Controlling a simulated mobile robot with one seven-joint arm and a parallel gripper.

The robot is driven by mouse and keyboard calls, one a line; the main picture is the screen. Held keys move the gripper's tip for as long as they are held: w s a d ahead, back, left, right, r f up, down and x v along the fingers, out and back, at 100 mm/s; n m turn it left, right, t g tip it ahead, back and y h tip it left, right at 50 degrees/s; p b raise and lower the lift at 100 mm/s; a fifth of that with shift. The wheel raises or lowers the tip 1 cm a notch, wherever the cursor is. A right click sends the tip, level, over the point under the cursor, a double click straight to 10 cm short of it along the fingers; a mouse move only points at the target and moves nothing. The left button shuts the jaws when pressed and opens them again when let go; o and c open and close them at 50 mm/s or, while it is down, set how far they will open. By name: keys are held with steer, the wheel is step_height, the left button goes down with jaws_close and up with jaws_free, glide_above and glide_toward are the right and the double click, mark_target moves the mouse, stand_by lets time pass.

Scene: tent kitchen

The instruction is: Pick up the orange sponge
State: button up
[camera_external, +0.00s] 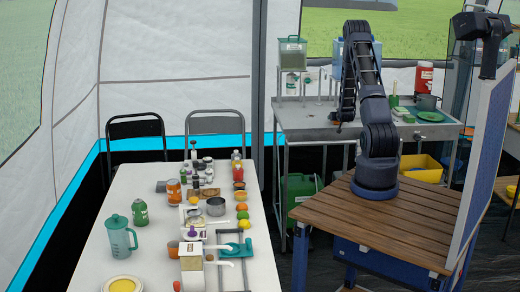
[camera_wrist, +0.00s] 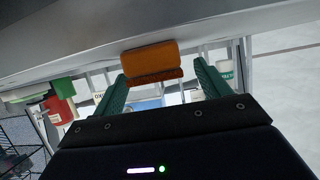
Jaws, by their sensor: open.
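The orange sponge (camera_wrist: 150,62) shows in the wrist view as a block with a darker lower edge, against a grey surface. My gripper (camera_wrist: 160,70) is open. Its two green fingers stand left and right, with the sponge in line with the gap between their tips. No firm hold shows, and I cannot tell how far the sponge reaches between the fingers. In the external view my gripper (camera_external: 342,116) is low over the left part of the grey metal table (camera_external: 310,125). I cannot make out the sponge clearly there.
A green plate (camera_external: 430,116), a pot (camera_external: 427,102) and a red jug (camera_external: 424,78) stand to the right. A crowded white table (camera_external: 145,200) is at the front left.

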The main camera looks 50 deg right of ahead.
steer(key=shift+x, duration=1.95)
steer(key=shift+s, duration=0.1)
steer(key=shift+c, duration=0.2)
steer(key=c, duration=1)
